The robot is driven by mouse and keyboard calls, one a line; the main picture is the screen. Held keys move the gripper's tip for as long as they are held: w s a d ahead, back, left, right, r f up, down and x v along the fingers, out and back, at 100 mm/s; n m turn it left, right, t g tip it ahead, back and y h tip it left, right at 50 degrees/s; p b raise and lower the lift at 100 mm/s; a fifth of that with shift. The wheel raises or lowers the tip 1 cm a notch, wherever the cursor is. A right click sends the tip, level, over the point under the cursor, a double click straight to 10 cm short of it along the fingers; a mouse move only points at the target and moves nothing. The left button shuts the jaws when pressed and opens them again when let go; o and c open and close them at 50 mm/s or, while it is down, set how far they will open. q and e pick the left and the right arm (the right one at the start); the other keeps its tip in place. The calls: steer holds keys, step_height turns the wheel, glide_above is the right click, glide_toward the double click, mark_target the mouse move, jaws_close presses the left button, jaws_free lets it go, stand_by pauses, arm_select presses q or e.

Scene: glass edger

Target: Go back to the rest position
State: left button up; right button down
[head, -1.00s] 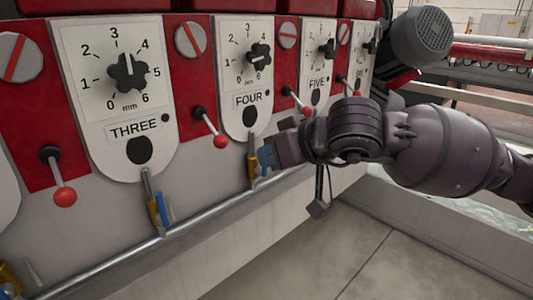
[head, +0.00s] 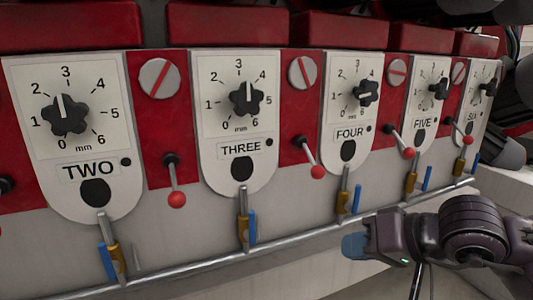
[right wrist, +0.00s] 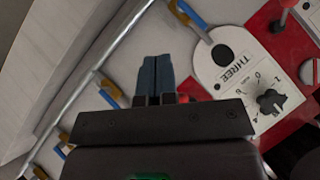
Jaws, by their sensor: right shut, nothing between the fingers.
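My right gripper (head: 354,246) is at the lower right of the head view, in front of the machine's lower edge and apart from the panel. Its blue fingertips also show in the right wrist view (right wrist: 157,76), pressed together with nothing between them. My left gripper is not in view. The machine panel has white dial plates, among them TWO (head: 73,140), THREE (head: 239,125) and FOUR (head: 349,110), each with a black knob.
Levers with red balls, such as one (head: 176,199) beside dial TWO, stick out between the plates. Small brass valves with blue handles (head: 252,228) sit along a metal pipe (head: 300,238) below. The space under the pipe at the right is open.

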steer(key=s+a+f+m+g+y, duration=0.1)
steer(key=s+a+f+m+y, duration=0.25)
steer(key=s+m, duration=0.5)
steer(key=s+a+f+m+g+y, duration=0.15)
steer(key=s+f+m+y, duration=0.35)
steer(key=m, duration=0.6)
steer(key=s+d+f+n+t+h, duration=0.3)
steer(key=s+d+f+n+h, duration=0.45)
steer(key=s+f+n, duration=0.35)
steer(key=s+d+f+n+t+h, duration=0.4)
steer(key=s+d+f+n+h, duration=0.4)
steer(key=n, duration=0.5)
arm_select(q)
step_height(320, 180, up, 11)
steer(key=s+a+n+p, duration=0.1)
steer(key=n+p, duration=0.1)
steer(key=p, duration=1.6)
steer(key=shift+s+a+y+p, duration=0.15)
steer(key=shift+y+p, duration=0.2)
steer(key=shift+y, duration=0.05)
arm_select(e)
step_height(320, 180, up, 11)
steer(key=s+m+h, duration=0.1)
steer(key=s+m, duration=0.1)
steer(key=m, duration=0.1)
steer(key=shift+s+d+r+m+g+h, duration=0.15)
steer(key=shift+s+d+m+g+h, duration=0.2)
steer(key=shift+d, duration=0.1)
